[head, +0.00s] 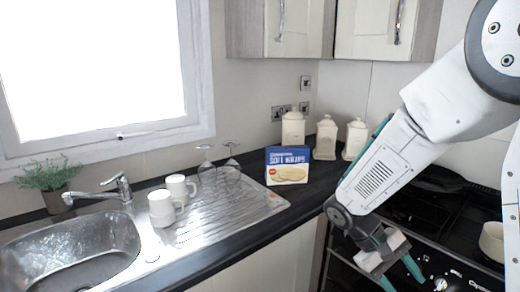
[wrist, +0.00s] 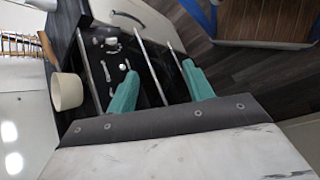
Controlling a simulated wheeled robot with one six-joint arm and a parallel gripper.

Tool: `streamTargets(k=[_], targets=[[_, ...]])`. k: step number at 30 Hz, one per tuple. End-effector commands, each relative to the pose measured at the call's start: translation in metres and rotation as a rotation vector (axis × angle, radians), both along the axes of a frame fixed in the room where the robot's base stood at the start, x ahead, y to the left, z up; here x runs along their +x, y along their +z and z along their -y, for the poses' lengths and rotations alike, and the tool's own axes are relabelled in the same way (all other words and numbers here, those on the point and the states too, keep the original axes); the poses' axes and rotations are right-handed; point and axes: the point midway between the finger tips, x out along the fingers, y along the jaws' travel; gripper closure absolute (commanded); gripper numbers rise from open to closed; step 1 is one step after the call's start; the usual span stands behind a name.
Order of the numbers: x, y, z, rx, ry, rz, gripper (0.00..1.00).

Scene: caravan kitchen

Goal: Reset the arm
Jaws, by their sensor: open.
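My gripper (head: 400,275) hangs low at the right of the head view, in front of the oven front and pointing down. In the wrist view its two teal fingers (wrist: 160,75) stand well apart with nothing between them, so it is open and empty. My arm comes in from the upper right, bent at the elbow. The oven front (wrist: 145,50), with long bar handles and knobs, lies beyond the fingers in the wrist view.
A cream pot (head: 492,240) sits on the dark hob at the right; it also shows in the wrist view (wrist: 67,92). A blue wraps box (head: 288,166), cream canisters (head: 293,129), white mugs (head: 162,208) and upside-down glasses stand on the worktop. Dark floor (wrist: 235,65) is open beyond the oven.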

Motion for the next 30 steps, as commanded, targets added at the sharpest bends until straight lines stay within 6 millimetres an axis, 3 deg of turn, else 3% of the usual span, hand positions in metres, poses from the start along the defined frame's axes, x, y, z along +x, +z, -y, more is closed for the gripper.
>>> streamTargets(k=[1, 6, 18, 24, 30], targets=[[-0.012, 0.014, -0.003, 0.052, -0.023, 0.026, 0.48], [-0.048, 0.049, -0.017, 0.226, -0.078, 0.112, 0.48], [-0.122, 0.112, -0.047, 0.546, -0.152, 0.42, 0.48], [-0.146, 0.135, -0.051, 0.61, -0.173, 0.581, 0.48], [-0.153, 0.149, -0.049, 0.614, -0.167, 0.666, 0.48]])
